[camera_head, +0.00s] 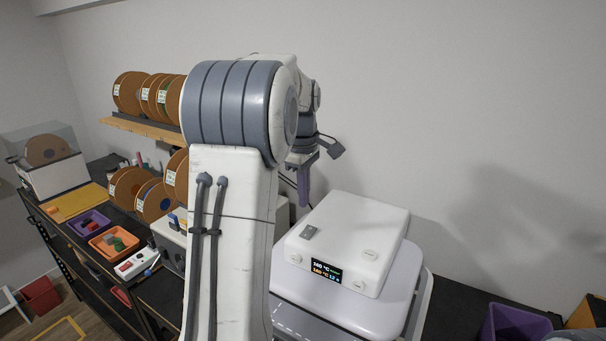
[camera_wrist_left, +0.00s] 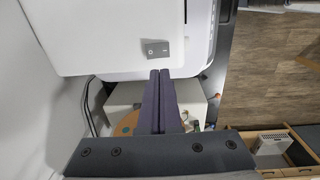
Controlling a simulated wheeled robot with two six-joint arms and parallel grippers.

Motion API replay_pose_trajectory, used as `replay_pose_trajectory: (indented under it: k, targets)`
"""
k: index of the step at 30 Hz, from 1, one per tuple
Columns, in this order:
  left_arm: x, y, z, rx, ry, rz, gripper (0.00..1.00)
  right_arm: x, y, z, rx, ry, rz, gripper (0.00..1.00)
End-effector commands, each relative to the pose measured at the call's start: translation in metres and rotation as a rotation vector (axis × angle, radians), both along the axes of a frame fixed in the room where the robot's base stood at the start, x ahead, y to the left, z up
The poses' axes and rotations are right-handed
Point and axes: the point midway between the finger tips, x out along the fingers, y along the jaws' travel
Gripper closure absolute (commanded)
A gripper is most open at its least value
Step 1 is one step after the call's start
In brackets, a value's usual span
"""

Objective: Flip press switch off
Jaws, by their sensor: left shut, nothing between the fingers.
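The press (camera_head: 350,235) is a white box-like machine with a lit display on its front, right of centre in the head view. A small grey switch (camera_head: 310,231) sits on its top near the left front corner. The switch (camera_wrist_left: 155,48) also shows in the left wrist view, on the white press top (camera_wrist_left: 100,40). My left gripper (camera_head: 303,204) points down just left of the press, its purple fingers together and empty. In the left wrist view its fingertips (camera_wrist_left: 160,73) appear just below the switch; contact cannot be seen. My right gripper is out of view.
My left arm covers the middle of the head view. Spools (camera_head: 130,92) stand on a wooden shelf at the left. An orange tray (camera_head: 114,241) and a purple tray (camera_head: 88,223) lie on the dark bench. A purple bin (camera_head: 515,323) is at the lower right.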

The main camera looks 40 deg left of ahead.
Motion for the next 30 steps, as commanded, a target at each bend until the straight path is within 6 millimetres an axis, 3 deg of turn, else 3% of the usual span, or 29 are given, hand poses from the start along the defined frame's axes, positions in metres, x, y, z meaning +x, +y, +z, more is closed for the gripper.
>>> replay_pose_trajectory:
  k: [3,9,23,26,29,30]
  targets:
    - [-0.001,0.001,0.023,0.004,-0.006,0.001,1.0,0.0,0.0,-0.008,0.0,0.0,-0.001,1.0]
    - [-0.003,0.0,0.05,0.001,-0.003,0.001,1.0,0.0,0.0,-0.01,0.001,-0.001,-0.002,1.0]
    - [-0.003,-0.002,0.056,0.0,-0.001,-0.004,1.0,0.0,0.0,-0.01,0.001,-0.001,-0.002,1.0]
    - [-0.002,-0.019,0.049,0.0,-0.001,-0.074,1.0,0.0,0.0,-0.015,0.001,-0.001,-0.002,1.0]
    - [-0.001,-0.066,0.03,0.0,-0.001,-0.27,1.0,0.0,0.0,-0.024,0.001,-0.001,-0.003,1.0]
    - [-0.003,-0.093,0.019,-0.001,-0.003,-0.386,1.0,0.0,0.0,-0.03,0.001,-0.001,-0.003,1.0]
